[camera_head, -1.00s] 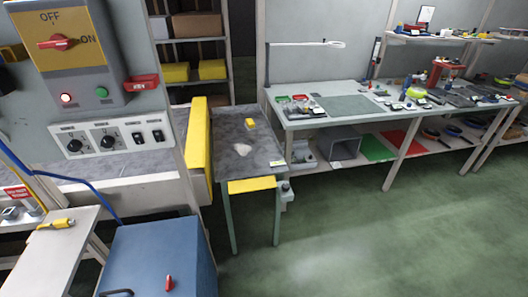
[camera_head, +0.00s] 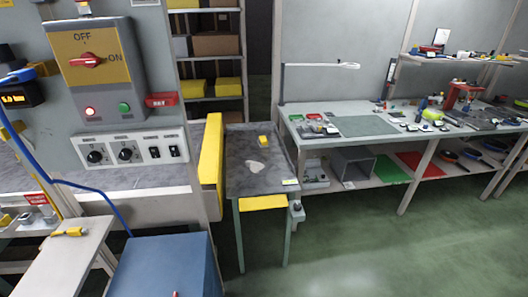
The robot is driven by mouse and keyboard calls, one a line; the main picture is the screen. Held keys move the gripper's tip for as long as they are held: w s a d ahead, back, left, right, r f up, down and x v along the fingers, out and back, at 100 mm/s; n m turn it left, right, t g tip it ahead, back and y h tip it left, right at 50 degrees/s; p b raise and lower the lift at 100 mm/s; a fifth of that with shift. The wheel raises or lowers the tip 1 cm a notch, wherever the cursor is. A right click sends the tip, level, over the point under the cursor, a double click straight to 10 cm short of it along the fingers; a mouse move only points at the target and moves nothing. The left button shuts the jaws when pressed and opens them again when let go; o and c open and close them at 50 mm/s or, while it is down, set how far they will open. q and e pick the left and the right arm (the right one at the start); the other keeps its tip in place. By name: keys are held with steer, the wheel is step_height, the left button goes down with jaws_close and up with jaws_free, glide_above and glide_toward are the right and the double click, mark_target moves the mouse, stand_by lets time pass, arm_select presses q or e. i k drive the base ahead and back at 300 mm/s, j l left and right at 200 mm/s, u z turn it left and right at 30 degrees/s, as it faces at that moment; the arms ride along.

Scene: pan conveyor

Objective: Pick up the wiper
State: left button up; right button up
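Neither of my grippers is in the head view. I cannot tell for sure which thing is the wiper. A pale, flat, cloth-like patch (camera_head: 256,167) lies on the small dark-topped table (camera_head: 240,186) in the middle. A small yellow block (camera_head: 264,141) sits behind it on the same table. A yellow-handled tool (camera_head: 70,232) lies on the light bench (camera_head: 60,262) at the lower left; it is too small to make out well.
A control panel (camera_head: 160,70) with a yellow-plated switch stands at the left. A blue cabinet (camera_head: 165,268) is below it. A long workbench (camera_head: 300,133) with tools and a shelf rack (camera_head: 211,64) stand behind. The green floor (camera_head: 370,255) at the lower right is clear.

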mark_target(263, 143)
steer(key=i+l, duration=0.25)
steer(key=l, duration=0.15)
steer(key=i+l+u, duration=0.15)
steer(key=l, duration=0.25)
steer(key=i+l, duration=0.35)
steer(key=i+l+u, duration=0.1)
steer(key=l, duration=0.4)
steer(key=i+l, duration=0.3)
steer(key=l, duration=0.15)
steer(key=i+l+u, duration=0.15)
steer(key=l, duration=0.25)
steer(key=i+l, duration=0.3)
steer(key=l, duration=0.2)
steer(key=i+l+u, duration=0.1)
steer(key=l, duration=0.35)
steer(key=i, duration=0.05)
